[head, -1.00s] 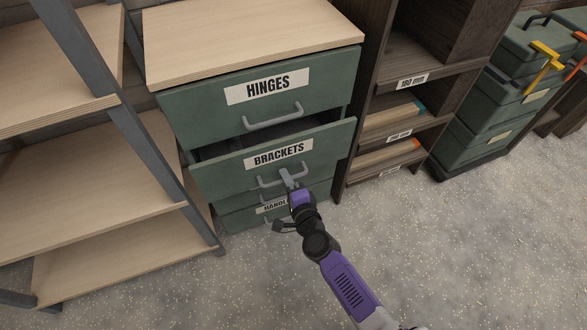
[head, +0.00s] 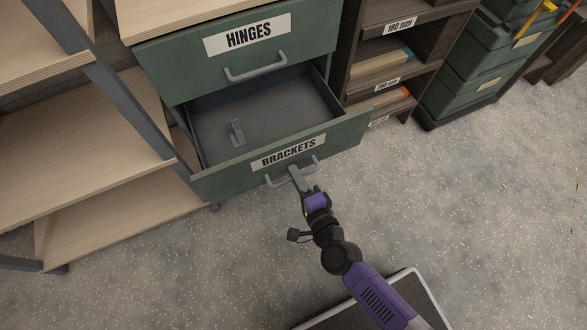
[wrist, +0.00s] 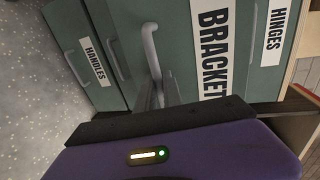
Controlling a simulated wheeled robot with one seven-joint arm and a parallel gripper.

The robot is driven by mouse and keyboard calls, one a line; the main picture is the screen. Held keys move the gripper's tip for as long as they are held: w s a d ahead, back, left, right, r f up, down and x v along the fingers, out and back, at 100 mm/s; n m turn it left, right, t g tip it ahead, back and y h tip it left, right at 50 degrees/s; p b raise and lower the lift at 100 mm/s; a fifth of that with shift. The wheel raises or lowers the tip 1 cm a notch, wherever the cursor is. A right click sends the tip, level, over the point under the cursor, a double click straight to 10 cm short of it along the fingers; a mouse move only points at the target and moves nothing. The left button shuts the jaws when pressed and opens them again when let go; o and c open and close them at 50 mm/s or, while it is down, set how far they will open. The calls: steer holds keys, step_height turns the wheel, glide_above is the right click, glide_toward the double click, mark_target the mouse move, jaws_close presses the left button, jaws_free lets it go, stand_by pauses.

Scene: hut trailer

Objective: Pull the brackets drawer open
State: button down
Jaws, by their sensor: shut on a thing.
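The brackets drawer (head: 222,178) is green with a white "BRACKETS" label and stands well out from the cabinet in the head view. A small grey bracket-like piece (head: 235,133) lies inside on the dark drawer floor. My gripper (head: 297,176) is shut on the drawer's grey bar handle (head: 276,182), near the middle of the bar. In the wrist view the handle (wrist: 150,45) runs up from between my gripper's fingers (wrist: 158,95), beside the "BRACKETS" label.
The shut hinges drawer (head: 180,68) is above. The handles drawer (wrist: 84,55) shows shut in the wrist view. A wooden shelf rack (head: 100,130) stands close on the left, a dark shelf unit (head: 350,60) on the right. Speckled floor in front is clear.

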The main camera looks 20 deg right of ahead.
steer(key=c, duration=1.5)
jaws_free()
steer(key=v, duration=0.7)
steer(key=shift+s, duration=0.4)
